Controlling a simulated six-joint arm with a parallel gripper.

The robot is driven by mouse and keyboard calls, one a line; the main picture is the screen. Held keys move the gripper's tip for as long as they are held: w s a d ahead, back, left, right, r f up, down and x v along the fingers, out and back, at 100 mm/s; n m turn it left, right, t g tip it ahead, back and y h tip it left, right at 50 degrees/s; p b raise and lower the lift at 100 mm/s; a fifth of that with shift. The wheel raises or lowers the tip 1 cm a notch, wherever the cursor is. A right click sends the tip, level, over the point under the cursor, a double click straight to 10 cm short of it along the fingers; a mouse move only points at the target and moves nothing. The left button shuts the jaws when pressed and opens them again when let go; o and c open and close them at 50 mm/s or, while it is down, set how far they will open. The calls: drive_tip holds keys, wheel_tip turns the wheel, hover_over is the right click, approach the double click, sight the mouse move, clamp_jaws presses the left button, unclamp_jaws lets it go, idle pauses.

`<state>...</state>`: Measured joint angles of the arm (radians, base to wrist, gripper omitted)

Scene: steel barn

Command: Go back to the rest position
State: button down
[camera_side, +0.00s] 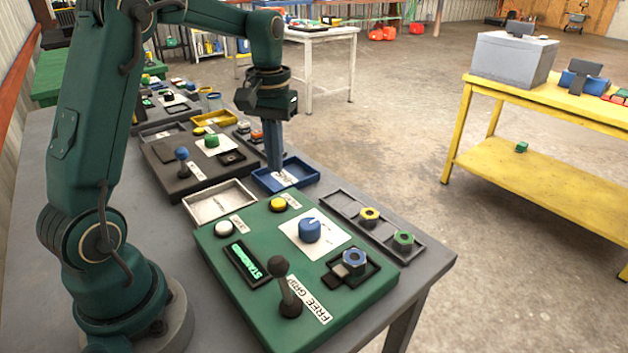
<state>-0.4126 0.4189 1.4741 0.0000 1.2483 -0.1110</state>
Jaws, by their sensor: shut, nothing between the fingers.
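My gripper (274,167) points straight down with its fingers together and nothing seen between them. Its fingertips are at the blue tray (312,177), over or just inside its back left part; I cannot tell whether they touch it. The blue tray has a white label inside and no loose part that I can see. My green arm reaches up and over from its base at the left of the table.
A green panel (225,281) carries a black lever (285,288), a blue knob (309,230) and a blue nut (354,259). A dark tray (336,207) holds yellow (369,215) and green (403,239) nuts. A white tray (213,207) and dark panel (165,155) stand nearby.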

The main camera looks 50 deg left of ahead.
idle(0.4)
drive_tip(key=s+d+r+m+t, duration=0.3)
drive_tip(key=s+d+r, duration=0.2)
drive_tip(key=d+r, duration=0.35)
drive_tip(key=s+d+f+m+t, duration=0.2)
drive_tip(key=s+d+f+m, duration=0.1)
drive_tip(key=s, duration=0.5)
drive_tip(key=shift+s+d+f+t, duration=0.35)
drive_tip(key=shift+d+f, duration=0.2)
drive_tip(key=shift+f, duration=0.35)
